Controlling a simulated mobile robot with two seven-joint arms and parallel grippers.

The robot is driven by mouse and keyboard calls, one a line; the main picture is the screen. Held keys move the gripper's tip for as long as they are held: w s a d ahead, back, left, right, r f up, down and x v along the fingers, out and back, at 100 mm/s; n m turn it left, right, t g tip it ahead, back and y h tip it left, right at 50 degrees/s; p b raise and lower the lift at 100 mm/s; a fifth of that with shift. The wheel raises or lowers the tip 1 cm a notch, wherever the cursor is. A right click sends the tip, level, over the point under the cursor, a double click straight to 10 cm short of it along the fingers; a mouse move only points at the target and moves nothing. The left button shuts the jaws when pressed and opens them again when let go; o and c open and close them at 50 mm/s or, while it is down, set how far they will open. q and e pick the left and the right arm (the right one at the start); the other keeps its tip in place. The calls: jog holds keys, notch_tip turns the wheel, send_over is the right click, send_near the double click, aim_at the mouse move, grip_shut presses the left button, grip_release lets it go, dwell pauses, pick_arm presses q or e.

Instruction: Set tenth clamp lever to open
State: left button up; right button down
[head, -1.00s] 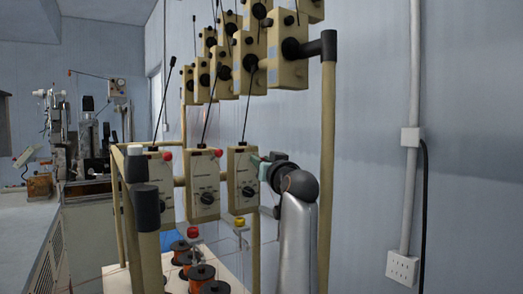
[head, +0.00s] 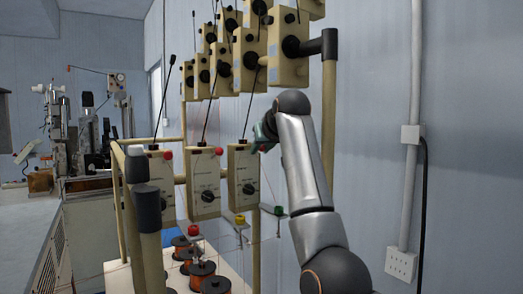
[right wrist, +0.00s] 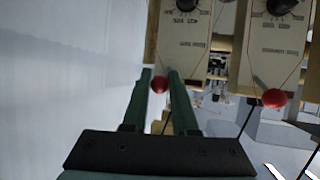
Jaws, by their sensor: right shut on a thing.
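Cream tensioner boxes with round black dials hang in a lower row; the nearest box (head: 243,175) is at the right end of that row. Its red-balled clamp lever is hidden behind my gripper in the head view. In the right wrist view a red ball (right wrist: 160,85) sits between the green fingertips, beside the cream box (right wrist: 180,35). My right gripper (head: 263,134) is at the upper right corner of the nearest box, shut on the red ball lever; it also shows in the right wrist view (right wrist: 159,76). My left gripper is out of view.
Other red balls (head: 218,151) are on the neighbouring boxes. More tensioner boxes (head: 248,50) hang above, with thin black rods between. A beige post (head: 328,120) stands close to my right arm. Copper spools (head: 202,270) and coloured knobs lie below.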

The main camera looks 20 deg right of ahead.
dwell(0.5)
jog(key=c, duration=0.7)
grip_release()
jog(key=shift+s+r, duration=0.15)
jog(key=shift+s, duration=0.1)
jog(key=b+v, duration=0.4)
jog(key=v, duration=0.8)
jog(key=shift+a+r, duration=0.1)
jog(key=shift+w, duration=0.1)
